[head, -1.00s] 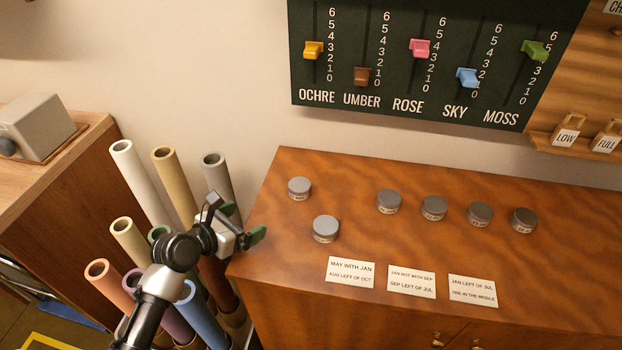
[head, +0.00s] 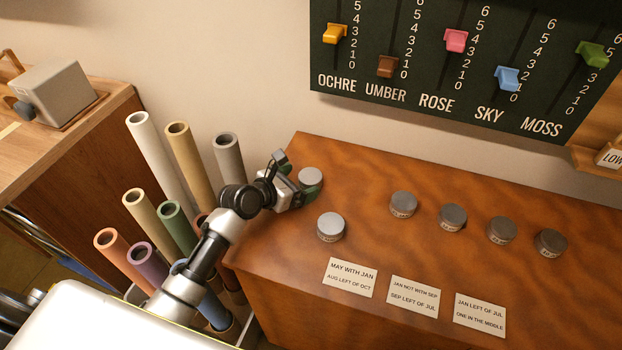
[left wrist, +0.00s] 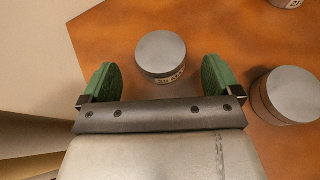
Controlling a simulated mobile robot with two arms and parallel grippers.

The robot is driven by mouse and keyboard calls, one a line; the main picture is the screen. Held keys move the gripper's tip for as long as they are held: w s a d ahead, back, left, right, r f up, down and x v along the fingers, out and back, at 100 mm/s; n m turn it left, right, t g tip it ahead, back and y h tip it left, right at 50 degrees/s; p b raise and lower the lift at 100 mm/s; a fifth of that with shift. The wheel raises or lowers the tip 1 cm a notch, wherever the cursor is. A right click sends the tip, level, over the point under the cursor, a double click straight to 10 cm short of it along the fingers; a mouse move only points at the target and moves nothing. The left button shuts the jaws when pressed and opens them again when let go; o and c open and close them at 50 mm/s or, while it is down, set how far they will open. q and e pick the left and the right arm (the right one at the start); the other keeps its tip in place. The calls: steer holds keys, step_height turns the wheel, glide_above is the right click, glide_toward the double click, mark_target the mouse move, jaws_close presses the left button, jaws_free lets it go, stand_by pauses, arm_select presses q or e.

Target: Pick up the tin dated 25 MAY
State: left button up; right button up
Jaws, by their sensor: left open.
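Several round grey tins with small date labels stand on the wooden cabinet top. The back-left tin (head: 311,178) is at my left gripper (head: 299,187). In the left wrist view this tin (left wrist: 161,54) stands just ahead of and between the two green fingertips of the open gripper (left wrist: 160,82), not clasped. Its label is partly visible but too small to read for certain. Another tin (head: 331,227) stands in front of it, and it shows at the right of the left wrist view (left wrist: 290,95). More tins (head: 403,204) stand to the right; their dates are unreadable. My right gripper is not in view.
Three cards with written clues (head: 350,277) lie along the cabinet's front edge. Coloured paper rolls (head: 152,150) stand upright left of the cabinet, beside my left arm. A dark slider board (head: 440,80) hangs on the wall behind. The cabinet top (head: 365,165) is clear between the tin groups.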

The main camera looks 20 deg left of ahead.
mark_target(308, 177)
arm_select(q)
steer(key=shift+x, duration=1.95)
steer(key=shift+s+d+r, duration=0.1)
steer(key=shift+r, duration=0.05)
steer(key=c, duration=1)
steer(key=shift+r, duration=0.1)
